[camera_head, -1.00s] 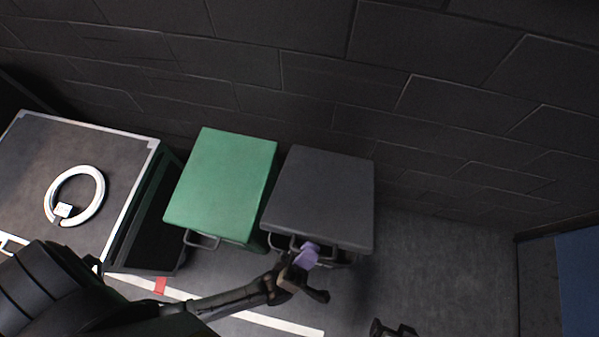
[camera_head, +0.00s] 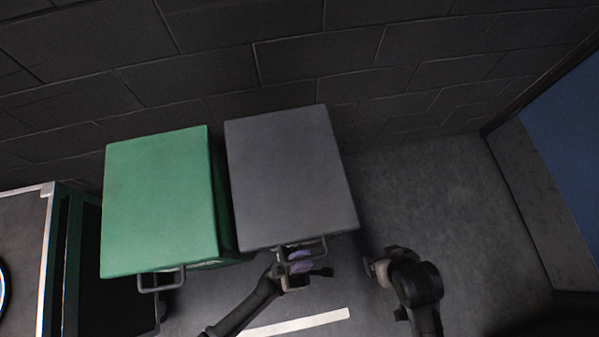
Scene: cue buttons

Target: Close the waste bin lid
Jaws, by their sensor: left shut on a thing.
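The grey waste bin (camera_head: 290,180) stands against the wall with its flat lid over its top. From above I cannot tell whether a gap is left under the lid. A bar handle (camera_head: 322,248) sticks out at its front edge. My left gripper (camera_head: 299,264), with purple finger pads, is at this handle and shut on it; the pads partly hide the bar. My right gripper (camera_head: 376,272) is to the right of the handle, apart from the bin, above the floor. Its jaw opening is not clear.
A green bin (camera_head: 160,200) with its own front handle (camera_head: 160,281) stands close on the left. A dark cabinet with a pale edge (camera_head: 45,235) is farther left. The floor (camera_head: 430,200) right of the grey bin is clear, up to a blue panel (camera_head: 570,130).

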